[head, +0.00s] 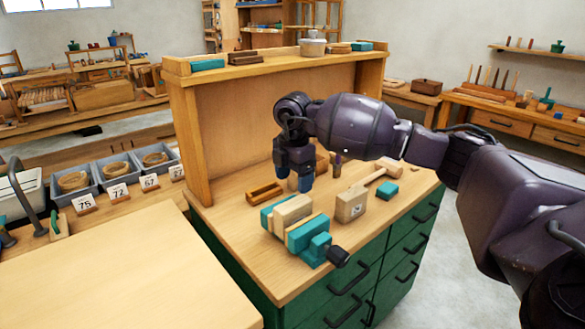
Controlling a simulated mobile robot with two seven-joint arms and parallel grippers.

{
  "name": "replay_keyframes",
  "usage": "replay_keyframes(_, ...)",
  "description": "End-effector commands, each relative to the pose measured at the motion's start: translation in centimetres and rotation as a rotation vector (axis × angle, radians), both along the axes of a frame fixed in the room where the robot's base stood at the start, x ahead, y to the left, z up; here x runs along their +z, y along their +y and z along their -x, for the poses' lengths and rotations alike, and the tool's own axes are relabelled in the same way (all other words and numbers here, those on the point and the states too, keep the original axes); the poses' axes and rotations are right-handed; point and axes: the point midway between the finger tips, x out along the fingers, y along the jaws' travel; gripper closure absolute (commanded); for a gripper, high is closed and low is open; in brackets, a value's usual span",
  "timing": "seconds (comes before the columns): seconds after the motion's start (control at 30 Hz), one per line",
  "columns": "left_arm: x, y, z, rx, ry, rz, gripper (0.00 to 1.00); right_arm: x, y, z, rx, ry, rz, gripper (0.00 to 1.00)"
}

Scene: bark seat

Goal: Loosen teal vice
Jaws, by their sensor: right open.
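The teal vice (318,240) sits near the front left of the wooden workbench (285,288). A pale wood block (292,211) lies between its jaws. A black handle (338,256) sticks out at its front right end. My right gripper (293,182) comes in from the right and points down above the bench, just behind the vice and apart from the handle. It is open. The gap between its fingers is hard to see at this angle. My left gripper is not in view.
A wooden block with a round mark (351,205), a mallet (377,173), a teal block (387,191) and a small wooden tray (264,192) lie around the vice. A raised back panel (260,130) with a shelf stands behind. An empty tabletop (110,265) is at lower left.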

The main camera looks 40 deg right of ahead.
Motion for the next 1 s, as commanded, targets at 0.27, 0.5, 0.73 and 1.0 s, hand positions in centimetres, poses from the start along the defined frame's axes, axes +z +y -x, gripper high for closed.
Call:
replay_keyframes(0.27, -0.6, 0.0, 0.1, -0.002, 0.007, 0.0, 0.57, -4.7, 0.0, 0.1, 0.001, 0.004, -0.002, 0.26)
replay_keyframes(0.5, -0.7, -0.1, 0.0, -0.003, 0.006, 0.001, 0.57, -6.9, 0.1, 0.0, 0.002, 0.002, -0.003, 0.26)
replay_keyframes(0.73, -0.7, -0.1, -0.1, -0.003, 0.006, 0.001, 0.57, -7.4, 0.1, 0.0, 0.002, 0.0, -0.002, 0.26)
replay_keyframes(1.0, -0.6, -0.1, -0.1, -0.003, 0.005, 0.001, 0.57, -7.4, 0.1, 0.0, 0.002, 0.0, -0.002, 0.39)
